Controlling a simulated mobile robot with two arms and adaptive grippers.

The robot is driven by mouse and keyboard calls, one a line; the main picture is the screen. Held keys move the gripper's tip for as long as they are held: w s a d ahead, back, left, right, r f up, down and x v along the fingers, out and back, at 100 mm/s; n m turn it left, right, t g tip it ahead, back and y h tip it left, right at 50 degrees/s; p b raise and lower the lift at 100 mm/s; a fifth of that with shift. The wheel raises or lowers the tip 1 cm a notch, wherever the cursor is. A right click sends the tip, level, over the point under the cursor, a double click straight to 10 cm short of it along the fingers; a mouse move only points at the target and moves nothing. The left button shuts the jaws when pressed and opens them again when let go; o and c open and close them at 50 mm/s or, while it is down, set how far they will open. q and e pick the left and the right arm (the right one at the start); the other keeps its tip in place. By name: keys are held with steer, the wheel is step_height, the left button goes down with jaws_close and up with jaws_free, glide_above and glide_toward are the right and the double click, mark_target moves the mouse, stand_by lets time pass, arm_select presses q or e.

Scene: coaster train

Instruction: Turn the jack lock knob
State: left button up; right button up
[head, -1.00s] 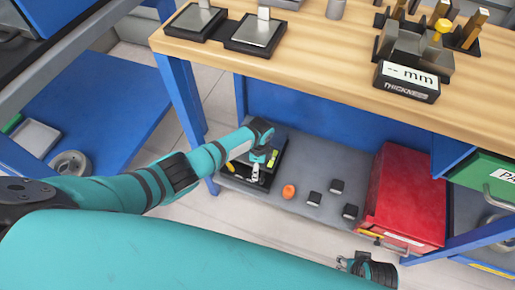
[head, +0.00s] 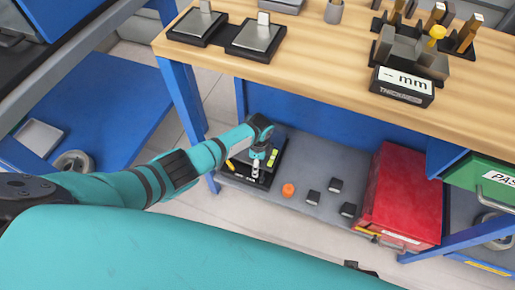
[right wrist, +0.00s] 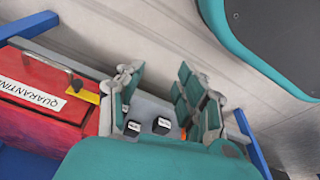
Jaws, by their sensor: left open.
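A black device (head: 270,172) with a yellow lever-like part (head: 230,165) and a yellow-green part (head: 271,158) sits at the left end of the lower shelf. I cannot tell which part is the jack lock knob. My left gripper (head: 256,172) points down over this device, open, and covers part of it. Whether it touches is too small to tell. My right gripper (right wrist: 163,88) is open in the right wrist view, with nothing seen between its fingers. Only a dark bit of it shows at the bottom of the head view.
The grey lower shelf (head: 310,165) holds an orange piece (head: 288,190), several small black blocks (head: 313,198) and a red quarantine box (head: 400,195). The wooden table (head: 330,50) overhangs it, with a thickness gauge (head: 402,85) on top. A blue leg (head: 187,105) stands left of the shelf.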

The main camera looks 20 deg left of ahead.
arm_select(q)
step_height(320, 180, up, 8)
steer(key=p, duration=0.8)
steer(key=shift+r, duration=0.2)
arm_select(e)
steer(key=s+d+f, duration=0.1)
steer(key=s+f, duration=0.3)
steer(key=s, duration=0.4)
steer(key=s+d+f+g, duration=0.1)
steer(key=s+f, duration=0.3)
steer(key=s, duration=0.5)
steer(key=shift+d+f, duration=0.2)
steer(key=shift+d, duration=0.3)
steer(key=shift+s, duration=0.1)
arm_select(q)
step_height(320, 180, up, 8)
steer(key=shift+d, duration=0.15)
stand_by(0.4)
arm_select(e)
steer(key=shift+r, duration=0.1)
stand_by(0.4)
